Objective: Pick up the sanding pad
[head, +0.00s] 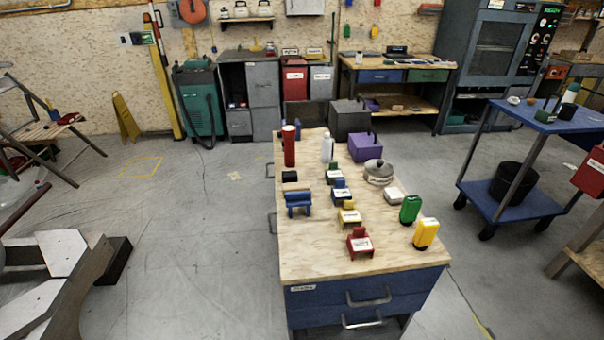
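No thing is clearly recognisable as the sanding pad in the head view. A small black block (289,176) lies at the left edge of the wooden-topped workbench (310,253). A small pale block (393,196) lies toward its right edge. Either could be the pad; I cannot tell which. Neither of my grippers is in view.
The bench also holds a red cylinder (290,146), a lidded pot (378,172), a purple box (365,146), green (410,209) and yellow (425,234) cans, and several small chair-shaped items. A blue cart (516,199) stands right. Floor left of the bench is clear.

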